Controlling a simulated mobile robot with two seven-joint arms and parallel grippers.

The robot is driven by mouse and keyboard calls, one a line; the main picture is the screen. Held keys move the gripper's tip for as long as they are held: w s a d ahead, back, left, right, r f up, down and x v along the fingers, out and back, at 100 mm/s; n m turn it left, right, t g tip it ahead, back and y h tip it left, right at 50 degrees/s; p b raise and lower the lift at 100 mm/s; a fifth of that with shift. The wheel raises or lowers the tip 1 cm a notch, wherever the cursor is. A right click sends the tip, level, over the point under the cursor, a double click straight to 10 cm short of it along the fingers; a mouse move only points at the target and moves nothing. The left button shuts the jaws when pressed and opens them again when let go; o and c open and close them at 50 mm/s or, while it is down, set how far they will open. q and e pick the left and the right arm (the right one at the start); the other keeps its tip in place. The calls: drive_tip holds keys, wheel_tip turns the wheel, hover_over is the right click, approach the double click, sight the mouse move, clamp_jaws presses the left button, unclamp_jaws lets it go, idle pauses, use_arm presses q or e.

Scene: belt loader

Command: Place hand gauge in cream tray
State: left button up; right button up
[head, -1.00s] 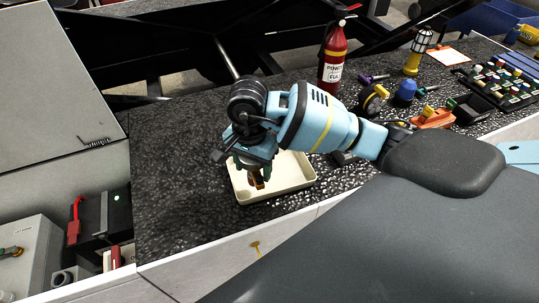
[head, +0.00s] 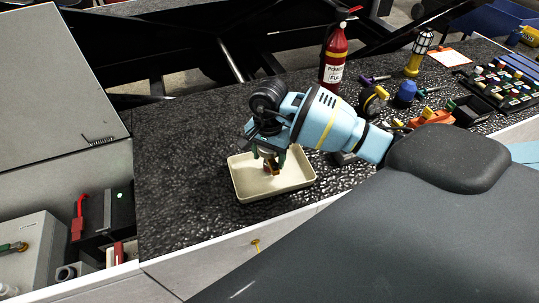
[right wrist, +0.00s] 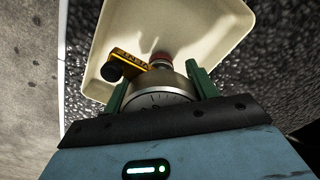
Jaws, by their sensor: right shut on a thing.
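The cream tray (head: 300,180) lies on the dark speckled counter; its pale inside also shows in the right wrist view (right wrist: 205,25). My right gripper (head: 269,163) points down over the tray. In the right wrist view its green fingers (right wrist: 158,82) are shut on the hand gauge (right wrist: 157,96), a round metal dial with a red-banded stem. A yellow tag-like part with a black knob (right wrist: 128,64) shows beside the stem. The gauge is over the tray; whether it touches the tray floor I cannot tell. My left gripper is not in view.
A red fire extinguisher (head: 333,60) stands behind the arm. Right of it are a yellow lantern (head: 418,52), a blue item (head: 405,92), an orange tool (head: 433,117) and a black rack (head: 500,85). The counter left of the tray is clear.

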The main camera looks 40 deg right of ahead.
drive_tip(key=shift+f, duration=0.15)
drive_tip(key=shift+f, duration=0.1)
drive_tip(key=o, duration=1.4)
wheel_tip(320, 180, up, 12)
drive_tip(key=shift+r, duration=0.2)
